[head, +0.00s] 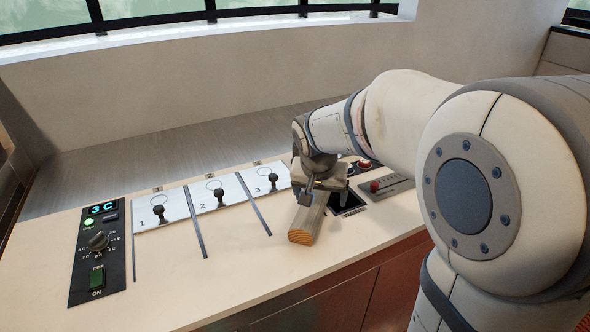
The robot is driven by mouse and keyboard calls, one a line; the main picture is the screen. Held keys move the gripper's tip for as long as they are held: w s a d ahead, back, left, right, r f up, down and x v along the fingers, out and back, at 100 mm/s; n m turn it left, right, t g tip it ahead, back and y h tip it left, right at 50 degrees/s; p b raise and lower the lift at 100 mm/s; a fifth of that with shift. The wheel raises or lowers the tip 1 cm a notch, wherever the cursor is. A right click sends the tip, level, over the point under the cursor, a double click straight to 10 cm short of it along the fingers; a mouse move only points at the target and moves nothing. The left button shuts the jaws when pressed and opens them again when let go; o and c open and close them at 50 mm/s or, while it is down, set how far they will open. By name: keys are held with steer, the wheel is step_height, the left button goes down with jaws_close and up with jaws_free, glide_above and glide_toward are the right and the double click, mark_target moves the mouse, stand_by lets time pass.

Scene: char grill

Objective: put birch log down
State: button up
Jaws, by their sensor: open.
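The birch log (307,222) is a squared wooden piece with a pale orange cut end facing the front edge. It lies on the cream counter to the right of the lever marked 3. My gripper (323,201) is above the log, with its fingers around or just over its far part. The jaws are open. The far end of the log is hidden under my gripper. I cannot tell whether the fingers touch it.
Levers 1 (159,213), 2 (219,197) and 3 (272,181) stand on white plates left of the log. A black control panel (97,250) is at the far left. A slider panel (386,186) and a red button (364,164) are right of my gripper. The front counter is clear.

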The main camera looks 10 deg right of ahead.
mark_target(315, 201)
steer(key=shift+m, duration=0.5)
steer(key=w, duration=0.1)
steer(key=w+f, duration=0.1)
steer(key=w, duration=0.1)
steer(key=w+a, duration=0.1)
steer(key=w, duration=0.1)
steer(key=shift+f, duration=0.35)
steer(key=x, duration=0.7)
steer(key=shift+w+d, duration=0.25)
steer(key=shift+w, duration=0.05)
steer(key=shift+t, duration=0.3)
steer(key=shift+c, duration=0.4)
